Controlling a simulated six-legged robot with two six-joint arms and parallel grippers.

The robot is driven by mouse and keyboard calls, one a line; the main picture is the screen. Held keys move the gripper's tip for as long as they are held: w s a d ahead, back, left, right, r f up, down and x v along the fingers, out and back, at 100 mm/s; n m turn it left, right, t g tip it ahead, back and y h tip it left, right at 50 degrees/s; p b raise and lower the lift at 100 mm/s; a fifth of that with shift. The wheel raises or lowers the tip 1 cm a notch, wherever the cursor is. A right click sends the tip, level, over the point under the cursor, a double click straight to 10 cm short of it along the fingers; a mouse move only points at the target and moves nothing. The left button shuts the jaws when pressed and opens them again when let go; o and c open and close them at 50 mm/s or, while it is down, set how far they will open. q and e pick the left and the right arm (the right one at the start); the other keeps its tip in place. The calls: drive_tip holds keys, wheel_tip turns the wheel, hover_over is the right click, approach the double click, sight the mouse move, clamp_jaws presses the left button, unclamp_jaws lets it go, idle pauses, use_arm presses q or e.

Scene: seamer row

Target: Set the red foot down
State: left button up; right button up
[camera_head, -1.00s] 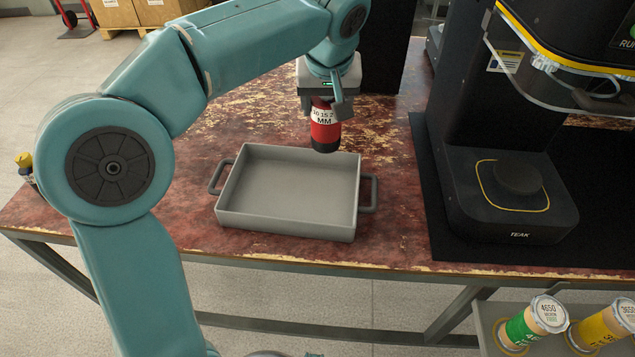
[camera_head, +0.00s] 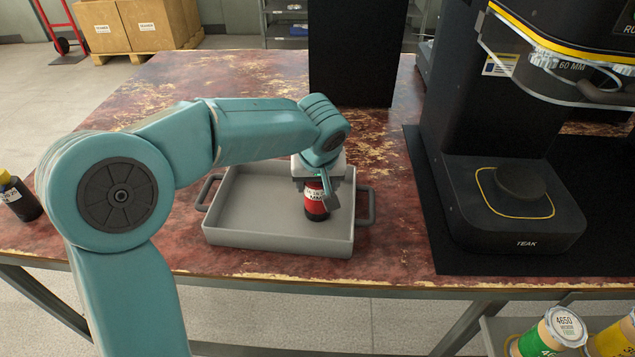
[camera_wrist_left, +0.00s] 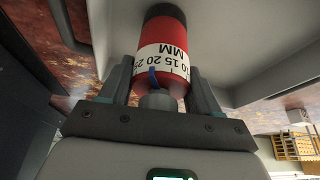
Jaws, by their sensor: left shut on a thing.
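The red foot (camera_head: 316,204) is a red cylinder with a black end and a white band of markings. My left gripper (camera_head: 318,182) is shut on it from above and holds it upright, black end down, at the right side of the grey tray (camera_head: 278,241). Whether the foot touches the tray floor, I cannot tell. In the left wrist view, the red foot (camera_wrist_left: 163,62) sits between both fingers of the left gripper (camera_wrist_left: 157,88), with the pale tray (camera_wrist_left: 240,50) around it. My right gripper is not in view.
A black seamer (camera_head: 515,215) marked TEAK stands on a dark mat right of the tray. A dark bottle with a yellow cap (camera_head: 18,197) stands at the table's left edge.

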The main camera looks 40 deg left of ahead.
use_arm(q)
drive_tip(key=shift+s, duration=0.1)
drive_tip(key=o, duration=0.7)
drive_tip(key=shift+f, duration=0.1)
drive_tip(key=o, duration=0.5)
drive_tip(key=shift+c, duration=0.2)
drive_tip(key=shift+r, duration=0.25)
drive_tip(key=p+v, duration=0.2)
drive_tip(key=v, duration=1)
drive_tip(key=shift+s+f, duration=0.1)
drive_tip(key=shift+s, duration=0.05)
